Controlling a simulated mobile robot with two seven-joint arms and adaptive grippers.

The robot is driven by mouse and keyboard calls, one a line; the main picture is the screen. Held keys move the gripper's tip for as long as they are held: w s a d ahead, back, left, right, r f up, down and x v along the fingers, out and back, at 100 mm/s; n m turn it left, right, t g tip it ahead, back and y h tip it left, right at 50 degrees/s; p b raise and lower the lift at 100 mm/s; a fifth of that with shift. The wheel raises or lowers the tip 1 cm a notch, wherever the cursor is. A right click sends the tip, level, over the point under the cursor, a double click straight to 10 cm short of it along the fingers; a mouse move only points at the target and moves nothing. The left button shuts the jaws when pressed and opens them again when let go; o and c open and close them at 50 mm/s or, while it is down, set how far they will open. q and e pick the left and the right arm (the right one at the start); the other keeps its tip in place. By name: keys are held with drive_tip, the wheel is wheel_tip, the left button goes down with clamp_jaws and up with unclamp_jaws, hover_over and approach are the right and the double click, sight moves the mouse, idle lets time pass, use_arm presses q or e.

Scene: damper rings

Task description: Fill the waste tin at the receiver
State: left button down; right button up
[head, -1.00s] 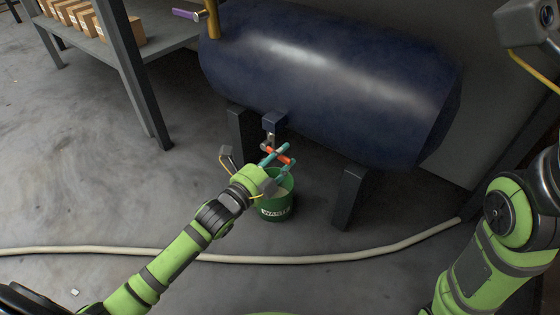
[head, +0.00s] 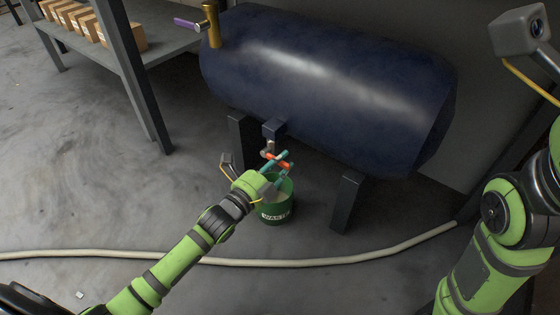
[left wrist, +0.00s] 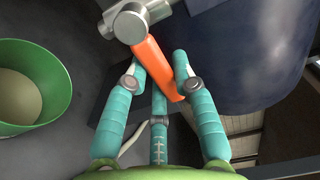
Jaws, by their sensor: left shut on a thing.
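The green waste tin (head: 277,211) stands on the floor under the front of the dark blue receiver (head: 330,85); it also shows at the left of the left wrist view (left wrist: 28,88), with pale contents inside. A drain valve (head: 268,147) hangs from the receiver's underside above the tin, and its metal body shows in the left wrist view (left wrist: 138,18). My left gripper (head: 280,162) is shut on the valve's orange lever (left wrist: 155,68), with teal fingers on both sides of it. I cannot see whether anything flows from the valve. My right gripper is out of view.
A pale hose (head: 300,263) lies across the floor in front of the tin. Dark support legs (head: 346,203) stand under the receiver. A shelf (head: 165,52) with cardboard boxes (head: 75,20) is at the upper left. A brass valve with a purple lever (head: 211,25) sits at the receiver's left end.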

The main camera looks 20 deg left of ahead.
use_arm(q)
drive_tip(key=c, duration=1.3)
unclamp_jaws()
drive_tip(key=shift+o, duration=0.2)
drive_tip(key=shift+s+a, duration=0.2)
drive_tip(key=shift+s, duration=0.3)
drive_tip(key=v, duration=1.1)
drive_tip(key=shift+r, duration=0.15)
